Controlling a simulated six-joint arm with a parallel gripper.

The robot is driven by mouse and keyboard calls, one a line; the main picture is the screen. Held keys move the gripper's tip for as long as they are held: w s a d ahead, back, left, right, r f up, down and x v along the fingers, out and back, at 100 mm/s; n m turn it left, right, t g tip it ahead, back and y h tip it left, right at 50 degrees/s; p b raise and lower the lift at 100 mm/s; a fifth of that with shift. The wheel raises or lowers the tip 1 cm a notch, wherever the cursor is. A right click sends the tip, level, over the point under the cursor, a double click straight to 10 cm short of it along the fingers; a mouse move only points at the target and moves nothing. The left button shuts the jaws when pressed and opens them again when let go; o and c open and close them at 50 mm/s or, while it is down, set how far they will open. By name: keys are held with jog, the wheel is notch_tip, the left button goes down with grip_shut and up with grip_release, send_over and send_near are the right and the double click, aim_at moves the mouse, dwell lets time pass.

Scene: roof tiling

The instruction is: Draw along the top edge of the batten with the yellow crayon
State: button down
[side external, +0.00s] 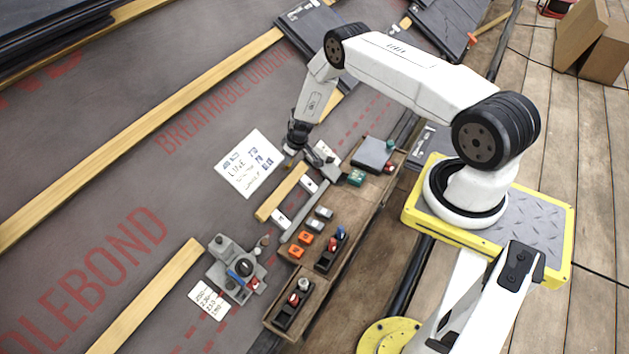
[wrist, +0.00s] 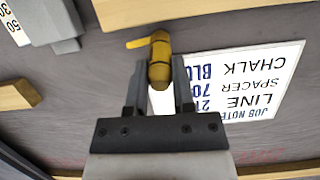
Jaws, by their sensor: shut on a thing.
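My gripper (wrist: 160,85) is shut on the yellow crayon (wrist: 159,62), whose rounded body shows between the two fingers in the wrist view. A short yellow piece juts left from the crayon's far end. A wooden batten (wrist: 190,9) crosses the top of the wrist view, just beyond the crayon; a strip of grey membrane shows between them, and I cannot tell any contact. A long batten (side external: 140,128) runs diagonally up the membrane there.
The job note card (wrist: 262,85) lies under and right of my gripper. A grey tool (wrist: 52,18) and a wood end (wrist: 16,95) are at left. The side view shows a wooden tray (side external: 345,235) with small parts, a grey device (side external: 235,265) and stacked slates (side external: 310,30).

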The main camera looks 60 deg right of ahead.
jog(key=shift+a, duration=0.55)
jog(key=shift+a, duration=0.5)
jog(key=shift+a, duration=0.65)
dwell(0.5)
jog(key=shift+a, duration=0.3)
jog(key=shift+a, duration=0.3)
jog(key=shift+a, duration=0.3)
jog(key=shift+a, duration=0.3)
jog(key=shift+a, duration=0.25)
jog(key=shift+a, duration=0.7)
dwell(0.7)
